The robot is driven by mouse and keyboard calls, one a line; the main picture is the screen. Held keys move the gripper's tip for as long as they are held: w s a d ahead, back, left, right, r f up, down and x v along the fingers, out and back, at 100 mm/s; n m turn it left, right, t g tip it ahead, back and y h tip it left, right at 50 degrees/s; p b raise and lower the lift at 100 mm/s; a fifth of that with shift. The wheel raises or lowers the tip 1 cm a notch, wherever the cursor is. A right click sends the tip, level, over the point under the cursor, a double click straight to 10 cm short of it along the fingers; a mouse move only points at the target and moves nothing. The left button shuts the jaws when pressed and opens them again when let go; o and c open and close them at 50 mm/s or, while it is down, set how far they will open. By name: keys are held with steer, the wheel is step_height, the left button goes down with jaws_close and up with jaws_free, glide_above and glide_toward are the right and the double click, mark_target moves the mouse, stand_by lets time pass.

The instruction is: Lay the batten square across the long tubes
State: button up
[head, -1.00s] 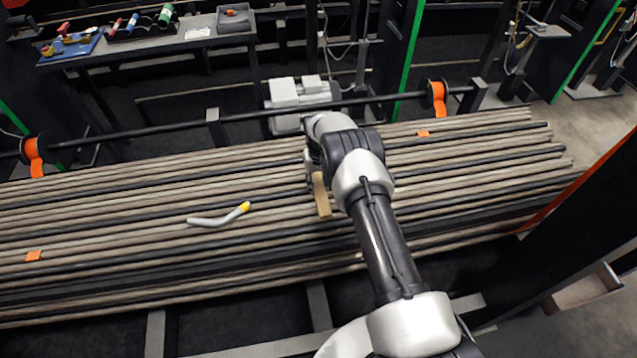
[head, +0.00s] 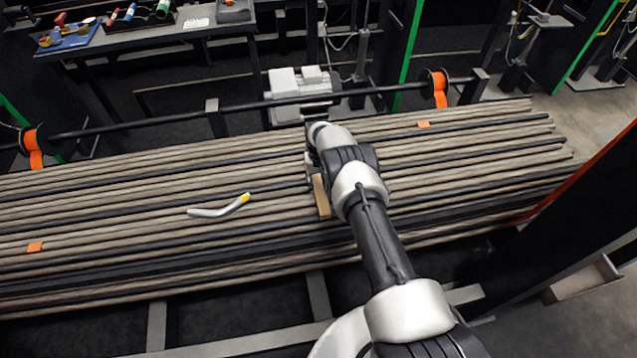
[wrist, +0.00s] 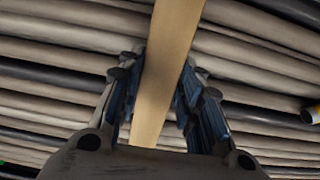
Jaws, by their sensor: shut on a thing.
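The batten (head: 321,197) is a pale wooden strip at the middle of the bundle of long tubes (head: 120,220). In the wrist view the batten (wrist: 167,65) runs up between the fingers and crosses over the tubes, slightly off square to them. My gripper (wrist: 160,95) is shut on the batten, with a blue-lined finger on each side. In the head view my gripper (head: 314,172) is over the middle of the tubes and mostly hidden by my arm. Whether the batten touches the tubes I cannot tell.
A bent grey piece with a yellow end (head: 220,208) lies on the tubes to the left. Orange tags (head: 35,247) sit on the tubes. A dark bar with orange-strapped reels (head: 434,88) runs behind. A bench (head: 150,42) stands at back left.

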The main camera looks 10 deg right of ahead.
steer(key=o, duration=1.2)
step_height(320, 180, up, 12)
stand_by(0.4)
